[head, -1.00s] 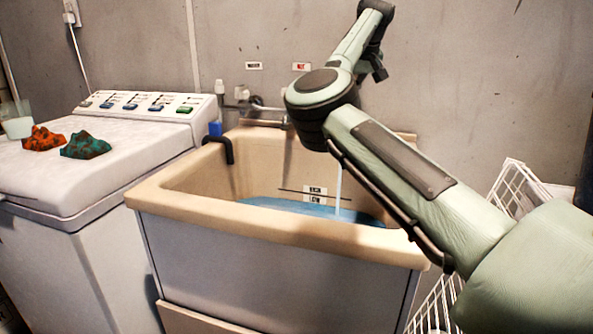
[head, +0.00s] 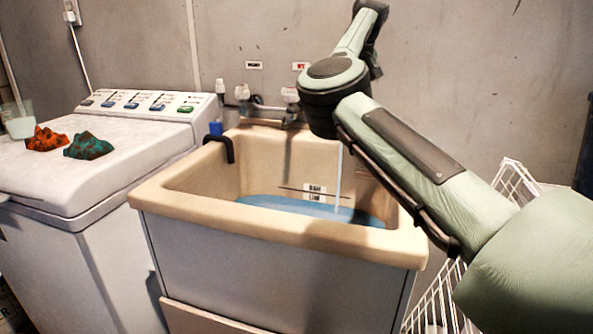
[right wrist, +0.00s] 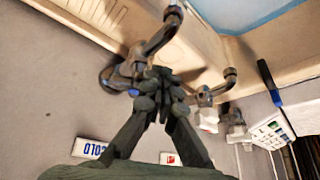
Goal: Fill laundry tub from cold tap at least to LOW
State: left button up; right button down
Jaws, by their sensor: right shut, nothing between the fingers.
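The beige laundry tub (head: 300,232) holds blue water (head: 275,204). A thin stream (head: 339,180) falls into it. The water's far edge lies at about the bottom of the lower, LOW label (head: 314,197) on the back wall, with another label just above. My right arm crosses the head view and hides the gripper and part of the taps. In the right wrist view, my right gripper (right wrist: 157,82) is shut and empty, close to the metal spout and pipes (right wrist: 160,38); contact is unclear. The upside-down COLD label (right wrist: 94,149) is beside it. My left gripper is not in view.
A white washing machine (head: 105,170) stands left of the tub, with an orange cloth (head: 45,139), a teal cloth (head: 88,146) and a cup (head: 17,122) on top. A black hose (head: 222,147) hooks over the tub's rim. A white wire basket (head: 440,305) stands at right.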

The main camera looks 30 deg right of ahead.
jog(key=shift+w+d+r+t+h, duration=0.4)
jog(key=shift+w+d+r, duration=0.2)
jog(key=shift+d, duration=0.2)
jog(key=shift+d+r, duration=0.2)
jog(key=shift+r, duration=1)
jog(key=shift+s+r, duration=0.2)
jog(key=shift+r, duration=0.9)
jog(key=shift+a+r, duration=0.35)
jog(key=shift+r, duration=0.15)
jog(key=shift+w, duration=0.1)
